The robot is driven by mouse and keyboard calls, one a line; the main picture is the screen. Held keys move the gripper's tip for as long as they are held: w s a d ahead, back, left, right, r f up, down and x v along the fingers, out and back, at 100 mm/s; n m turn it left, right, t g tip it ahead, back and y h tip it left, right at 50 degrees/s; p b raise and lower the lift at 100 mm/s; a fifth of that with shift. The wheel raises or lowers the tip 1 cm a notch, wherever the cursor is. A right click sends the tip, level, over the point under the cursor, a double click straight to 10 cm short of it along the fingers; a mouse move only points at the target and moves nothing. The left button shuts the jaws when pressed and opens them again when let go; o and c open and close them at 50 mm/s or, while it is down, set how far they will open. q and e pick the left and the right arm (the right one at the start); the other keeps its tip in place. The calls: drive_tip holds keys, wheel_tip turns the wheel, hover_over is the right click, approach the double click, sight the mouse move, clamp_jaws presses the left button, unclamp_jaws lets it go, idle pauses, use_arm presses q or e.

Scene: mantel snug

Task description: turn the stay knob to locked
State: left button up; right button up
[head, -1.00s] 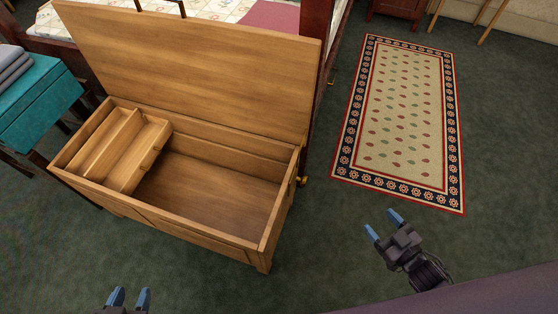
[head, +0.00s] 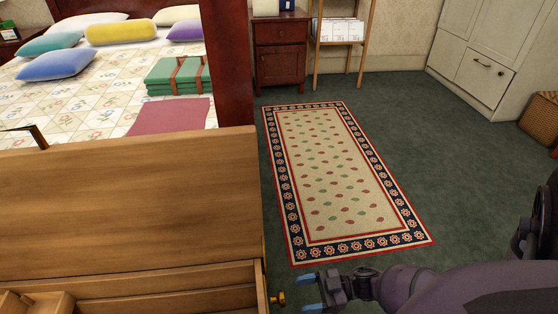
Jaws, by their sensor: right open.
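The chest (head: 130,205) stands at the lower left with its wooden lid raised. The small brass stay knob (head: 278,299) sticks out from the chest's right side, near the bottom of the view. My right gripper (head: 302,292) is open and empty, with its blue fingers pointing left at the knob. The knob appears just off the fingertips, roughly level with the gap between them. I cannot tell whether the knob is at locked. My left gripper is out of view.
A patterned rug (head: 335,180) lies on the green carpet right of the chest. A bed (head: 90,85) with pillows is behind the lid. A red-brown nightstand (head: 281,50), a wooden shelf stand (head: 340,30) and a cream cabinet (head: 475,55) stand at the back.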

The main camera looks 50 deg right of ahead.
sight(282, 299)
drive_tip(key=x, duration=0.6)
drive_tip(key=shift+w+a+b, duration=0.2)
drive_tip(key=shift+a+b, duration=0.05)
drive_tip(key=shift+b, duration=0.05)
drive_tip(key=c, duration=0.9)
